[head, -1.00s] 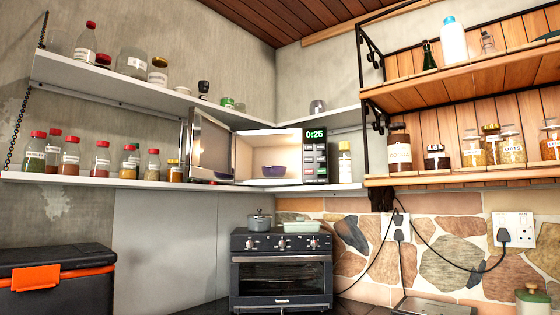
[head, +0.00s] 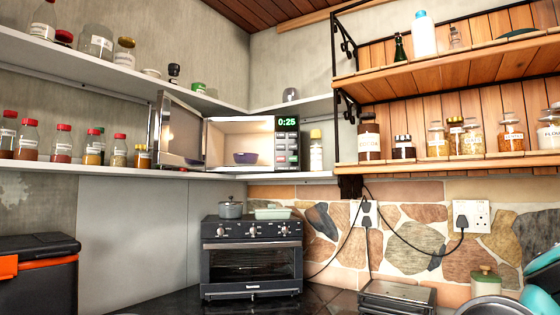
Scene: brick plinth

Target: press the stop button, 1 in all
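A microwave (head: 237,132) stands on the lower corner shelf, left of the picture's middle. Its door (head: 180,130) is swung open to the left, and a purple bowl (head: 246,158) sits inside the lit cavity. The control panel (head: 287,150) on its right side has a green display (head: 287,122) reading 0:25. Several small buttons lie below the display. Their labels are too small to read, so I cannot tell which is the stop button. My gripper is not in view.
A black toaster oven (head: 251,262) stands below the microwave, with a small pot (head: 231,208) and a pale green dish (head: 272,214) on top. Jars line the grey shelves (head: 60,167) and wooden shelves (head: 460,160).

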